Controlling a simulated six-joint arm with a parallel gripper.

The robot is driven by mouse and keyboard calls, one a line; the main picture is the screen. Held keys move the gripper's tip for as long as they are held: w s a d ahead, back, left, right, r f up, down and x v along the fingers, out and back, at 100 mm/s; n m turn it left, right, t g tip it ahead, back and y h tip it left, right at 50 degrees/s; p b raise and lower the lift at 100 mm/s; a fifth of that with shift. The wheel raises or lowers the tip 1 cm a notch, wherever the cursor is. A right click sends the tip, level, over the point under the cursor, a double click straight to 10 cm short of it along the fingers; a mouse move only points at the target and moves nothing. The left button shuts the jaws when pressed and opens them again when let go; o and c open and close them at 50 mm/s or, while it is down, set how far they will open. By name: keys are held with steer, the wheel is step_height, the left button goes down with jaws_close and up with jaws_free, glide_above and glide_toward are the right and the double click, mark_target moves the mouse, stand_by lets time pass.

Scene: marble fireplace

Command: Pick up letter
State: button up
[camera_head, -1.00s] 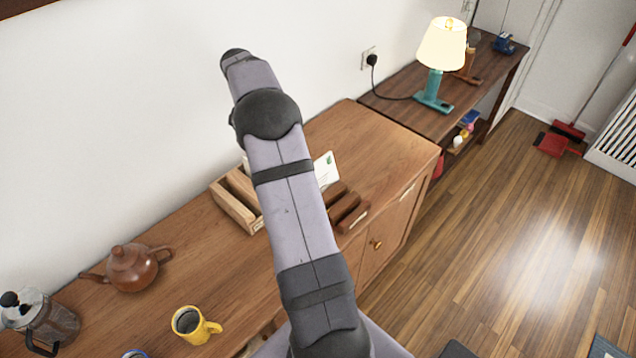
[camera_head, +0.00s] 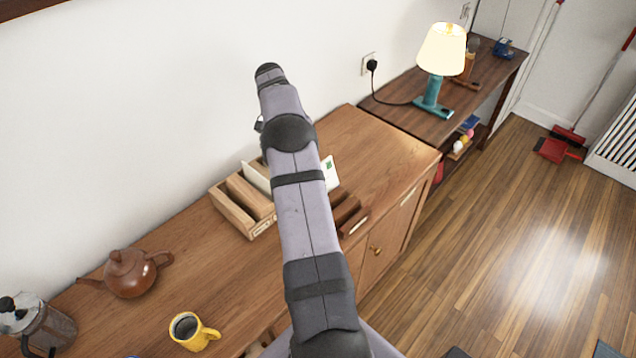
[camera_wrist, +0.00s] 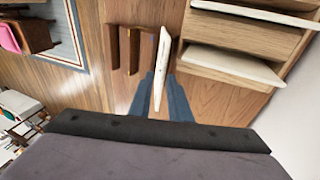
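A white letter (camera_head: 330,173) with a green stamp stands on edge between the light wooden organizer (camera_head: 240,218) and the dark wooden rack (camera_head: 348,222), partly hidden by my arm. In the wrist view the letter (camera_wrist: 161,65) shows nearly edge-on, beside the rack (camera_wrist: 118,48). My gripper (camera_wrist: 161,82) has its two blue-grey fingers on either side of the letter, with visible gaps, so it looks open. The fingertips are hidden behind my arm in the head view.
The organizer also holds white envelopes (camera_wrist: 235,65) close to the gripper's right. A teapot (camera_head: 130,272), a yellow mug (camera_head: 190,328) and a coffee pot (camera_head: 35,322) stand on the cabinet at lower left. The cabinet top behind the rack is clear.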

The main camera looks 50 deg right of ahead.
steer(key=shift+d+p+x, duration=0.15)
steer(key=shift+p+x, duration=0.6)
steer(key=shift+x, duration=0.6)
steer(key=shift+d+p+x, duration=0.2)
steer(key=shift+p+x, duration=0.55)
steer(key=shift+x, duration=0.55)
steer(key=shift+w, duration=0.1)
steer(key=shift+c, duration=0.3)
steer(key=shift+r, duration=0.1)
jaws_close()
